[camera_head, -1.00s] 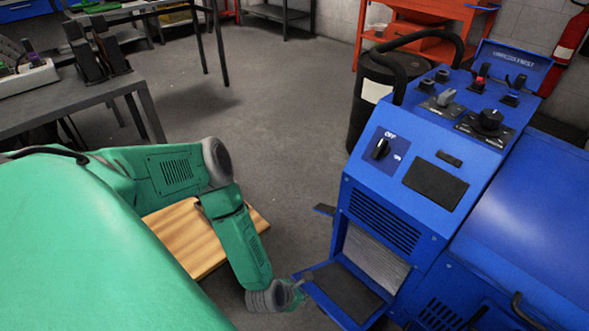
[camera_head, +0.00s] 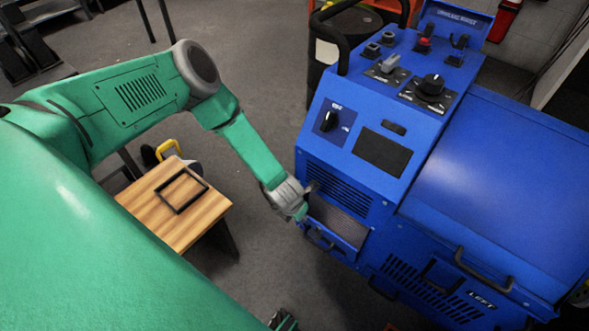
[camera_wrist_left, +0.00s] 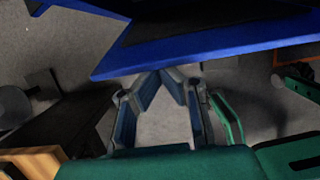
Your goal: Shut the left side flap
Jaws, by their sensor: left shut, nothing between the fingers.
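The blue flap (camera_head: 330,244) is at the low opening on the near end of the blue machine (camera_head: 360,150). It is tilted up, with its outer face and black handle showing. Grey ribbed surface (camera_head: 343,222) still shows above its edge. My left gripper (camera_head: 301,214) is at the flap's left edge, shut and empty; whether it touches is unclear. In the left wrist view, its fingers (camera_wrist_left: 163,78) meet just below a blue panel edge (camera_wrist_left: 200,58) with a dark inset. A small green and black part at the bottom edge looks like my right gripper (camera_head: 284,321), mostly cut off.
A panel marked LEFT (camera_head: 482,300), with slots and a black handle, is on the machine's lower right. The OFF/ON switch panel (camera_head: 338,124) is above the opening. A wooden-topped stool (camera_head: 205,213) with a black frame stands left of my gripper. Grey floor lies between.

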